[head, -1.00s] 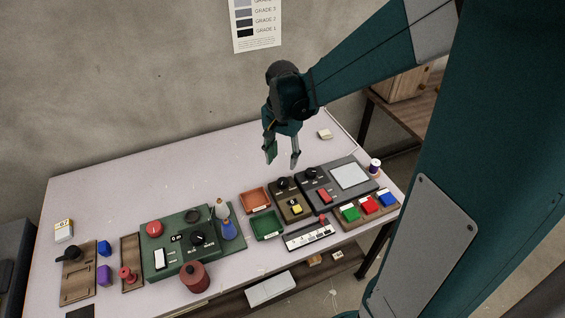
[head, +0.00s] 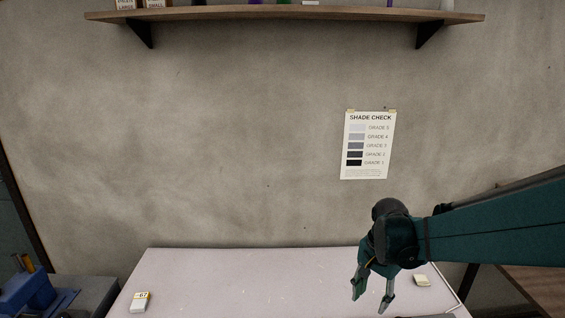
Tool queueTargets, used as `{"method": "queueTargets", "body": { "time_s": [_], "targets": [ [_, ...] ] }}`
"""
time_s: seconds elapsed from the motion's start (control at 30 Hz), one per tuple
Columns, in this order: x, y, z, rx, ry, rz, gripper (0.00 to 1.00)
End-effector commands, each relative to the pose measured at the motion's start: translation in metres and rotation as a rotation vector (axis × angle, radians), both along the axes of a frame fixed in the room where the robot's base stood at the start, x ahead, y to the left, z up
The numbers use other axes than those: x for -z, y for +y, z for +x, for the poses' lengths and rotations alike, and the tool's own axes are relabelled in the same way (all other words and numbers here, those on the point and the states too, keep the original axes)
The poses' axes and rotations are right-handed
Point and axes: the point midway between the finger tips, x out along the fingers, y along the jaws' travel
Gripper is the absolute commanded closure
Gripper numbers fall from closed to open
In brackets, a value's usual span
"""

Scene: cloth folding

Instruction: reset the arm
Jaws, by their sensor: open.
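My gripper (head: 371,303) hangs at the lower right of the head view, at the end of my dark green arm. Its two fingers point down and stand apart, with nothing between them. It is above the right part of the pale table (head: 240,275). Only the back strip of the table shows; its front part is below the view.
A small cream block (head: 422,281) lies on the table just right of my gripper. A small white box (head: 140,303) is at the table's left. A shade chart (head: 369,145) hangs on the wall, under a wooden shelf (head: 290,16).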

Motion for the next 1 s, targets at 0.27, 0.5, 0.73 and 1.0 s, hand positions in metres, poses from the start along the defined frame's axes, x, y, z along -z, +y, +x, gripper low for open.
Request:
{"method": "queueTargets", "body": {
  "time_s": [0.27, 0.5, 0.73, 1.0],
  "targets": [
    [-0.027, 0.009, -0.020, -0.102, -0.069, -0.012, 0.58],
    [-0.049, 0.017, -0.040, -0.202, -0.137, -0.030, 0.58],
    [-0.067, 0.025, -0.059, -0.295, -0.199, -0.051, 0.58],
    [-0.085, 0.033, -0.083, -0.406, -0.273, -0.082, 0.58]
  ]
}}
